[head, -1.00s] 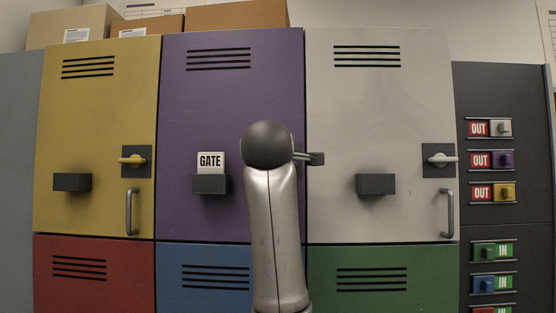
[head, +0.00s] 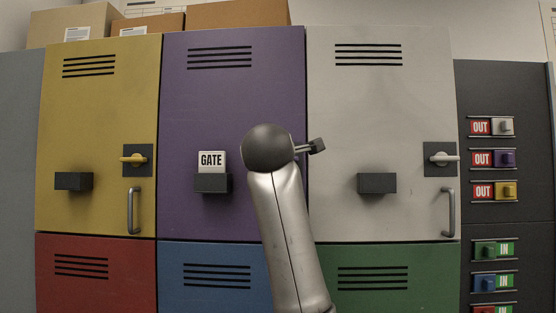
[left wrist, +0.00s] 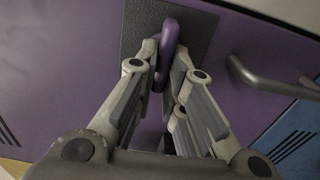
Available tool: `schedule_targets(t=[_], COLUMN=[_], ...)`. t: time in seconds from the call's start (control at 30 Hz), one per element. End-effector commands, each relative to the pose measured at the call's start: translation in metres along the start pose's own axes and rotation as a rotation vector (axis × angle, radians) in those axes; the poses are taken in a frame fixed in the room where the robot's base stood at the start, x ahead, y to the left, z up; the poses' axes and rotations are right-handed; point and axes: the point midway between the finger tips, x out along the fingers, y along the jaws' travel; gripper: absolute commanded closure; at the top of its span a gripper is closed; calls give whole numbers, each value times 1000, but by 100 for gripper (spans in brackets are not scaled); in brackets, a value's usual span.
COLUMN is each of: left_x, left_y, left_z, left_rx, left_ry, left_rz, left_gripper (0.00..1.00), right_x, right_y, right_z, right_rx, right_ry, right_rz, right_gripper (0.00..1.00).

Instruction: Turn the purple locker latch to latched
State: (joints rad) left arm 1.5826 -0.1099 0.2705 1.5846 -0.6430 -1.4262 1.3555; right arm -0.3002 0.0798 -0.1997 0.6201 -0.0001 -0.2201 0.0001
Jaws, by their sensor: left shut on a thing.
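The purple locker (head: 232,100) stands in the middle of the upper row, its door flush with its neighbours. Its latch is hidden behind my left arm in the head view. In the left wrist view the purple latch handle (left wrist: 171,32) shows on its dark plate (left wrist: 200,25). My left gripper (left wrist: 166,50) is shut on this handle, one finger on each side. In the head view the gripper's fingers are hidden behind the arm's dark ball joint. My right gripper is in neither view.
A grey door pull (left wrist: 268,85) lies close to the right of the fingers in the wrist view. A GATE card (head: 211,160) stands in a dark holder on the purple door. Yellow (head: 95,100) and white (head: 350,110) lockers flank it. A slider panel (head: 510,220) is at the right.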

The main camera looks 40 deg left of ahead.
Motion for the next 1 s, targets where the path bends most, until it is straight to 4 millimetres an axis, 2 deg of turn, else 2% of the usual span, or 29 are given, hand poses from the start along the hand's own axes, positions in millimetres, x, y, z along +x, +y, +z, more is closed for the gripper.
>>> schedule_targets(t=[0.13,0.17,0.3,0.6,0.73,0.87,1.0], left_x=[0,0,0,0,-7,-24,-53], left_y=[-2,-2,-1,0,0,0,0], left_z=[0,0,0,0,0,1,1], left_rx=[-4,-4,-3,-1,-1,-2,-4], left_ry=[1,1,1,0,0,-2,-3], left_rz=[-5,-5,-4,-1,0,1,2], left_gripper=[100,87,69,68,68,68,68], right_x=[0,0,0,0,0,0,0], right_y=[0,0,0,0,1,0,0], right_z=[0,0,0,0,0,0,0], right_rx=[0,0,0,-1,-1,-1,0], right_ry=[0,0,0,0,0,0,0], right_rz=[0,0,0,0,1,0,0], right_gripper=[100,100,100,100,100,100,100])
